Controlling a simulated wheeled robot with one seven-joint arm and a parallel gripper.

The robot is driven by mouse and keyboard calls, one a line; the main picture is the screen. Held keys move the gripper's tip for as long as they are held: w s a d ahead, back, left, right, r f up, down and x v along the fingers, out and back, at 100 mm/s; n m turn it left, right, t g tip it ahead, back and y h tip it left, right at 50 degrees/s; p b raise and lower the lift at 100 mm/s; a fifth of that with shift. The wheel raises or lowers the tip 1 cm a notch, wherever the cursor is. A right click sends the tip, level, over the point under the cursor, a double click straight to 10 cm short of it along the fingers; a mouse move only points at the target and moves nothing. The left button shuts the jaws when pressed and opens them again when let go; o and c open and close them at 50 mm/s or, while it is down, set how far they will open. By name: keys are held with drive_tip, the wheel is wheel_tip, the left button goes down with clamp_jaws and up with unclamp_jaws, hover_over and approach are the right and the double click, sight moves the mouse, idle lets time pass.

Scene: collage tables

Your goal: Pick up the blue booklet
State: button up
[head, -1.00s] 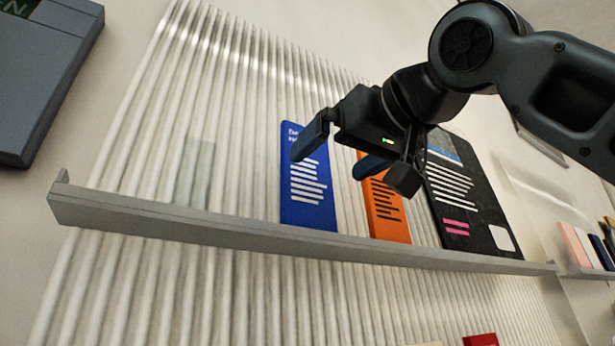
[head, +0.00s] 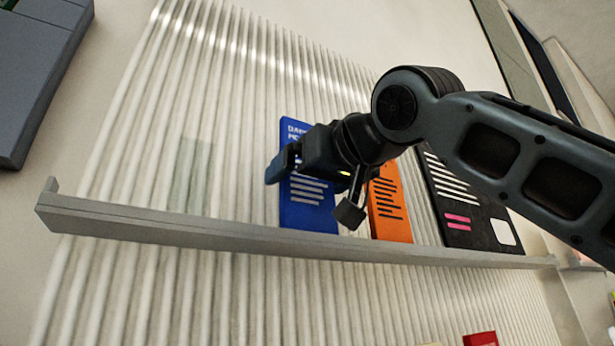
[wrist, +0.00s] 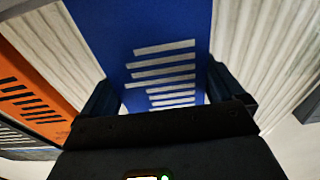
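The blue booklet (head: 308,215) stands on the grey ledge (head: 180,232), leaning against the ribbed wall panel. My gripper (head: 300,168) is in front of its upper half and hides part of it. In the wrist view, the blue booklet (wrist: 150,30) runs between the two fingers of my open gripper (wrist: 162,92), one beside each long edge. The gaps there look small, and I cannot tell whether either finger touches.
An orange booklet (head: 390,215) stands close to the right of the blue one, under my arm. A black booklet (head: 480,228) stands further right. A translucent greenish piece (head: 190,175) is to the left. The ledge has a raised left end.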

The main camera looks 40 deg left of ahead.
drive_tip(key=c, duration=0.6)
drive_tip(key=shift+r, duration=0.2)
